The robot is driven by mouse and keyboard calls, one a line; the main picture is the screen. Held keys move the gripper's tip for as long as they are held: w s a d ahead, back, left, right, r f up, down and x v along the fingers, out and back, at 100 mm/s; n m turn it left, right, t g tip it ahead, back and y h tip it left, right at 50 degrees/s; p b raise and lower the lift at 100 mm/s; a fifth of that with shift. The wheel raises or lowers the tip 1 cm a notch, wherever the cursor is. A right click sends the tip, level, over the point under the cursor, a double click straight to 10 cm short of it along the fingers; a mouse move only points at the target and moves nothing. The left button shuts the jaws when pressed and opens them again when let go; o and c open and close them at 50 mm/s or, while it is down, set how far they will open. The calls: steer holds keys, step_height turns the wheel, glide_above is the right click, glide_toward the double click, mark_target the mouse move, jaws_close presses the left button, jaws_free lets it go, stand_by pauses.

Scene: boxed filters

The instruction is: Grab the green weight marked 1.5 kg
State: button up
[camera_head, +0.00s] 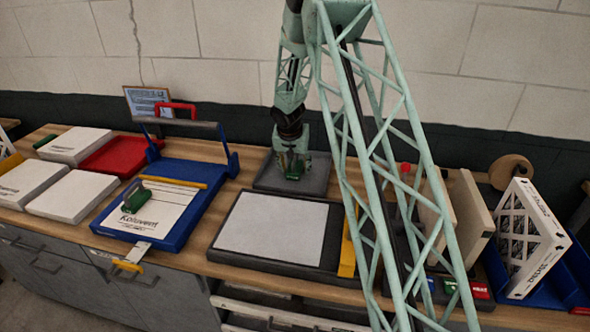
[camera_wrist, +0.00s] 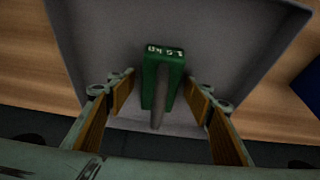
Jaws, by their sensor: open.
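The green weight (camera_wrist: 164,72) stands in a shallow grey tray (camera_wrist: 235,50) in the wrist view, and white lettering on its top reads as 1.5 kg. My gripper (camera_wrist: 168,90) is open, with one finger on each side of the weight and a visible gap to both. In the head view my gripper (camera_head: 292,165) points down over the grey tray (camera_head: 318,182) at the back of the bench. The weight is hard to tell apart from the gripper there.
A blue tray (camera_head: 205,168) holds a sheet with another green object (camera_head: 136,199) on it. A dark tray with a pale panel (camera_head: 270,228) lies in front of my gripper. White boxes (camera_head: 72,196) and a red tray (camera_head: 120,154) are left; a white filter box (camera_head: 530,240) is right.

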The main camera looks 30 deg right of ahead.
steer(key=c, duration=1.6)
steer(key=shift+w+r, duration=0.1)
jaws_close()
steer(key=shift+r, duration=0.1)
steer(key=shift+r+p, duration=0.55)
steer(key=shift+r, duration=4.35)
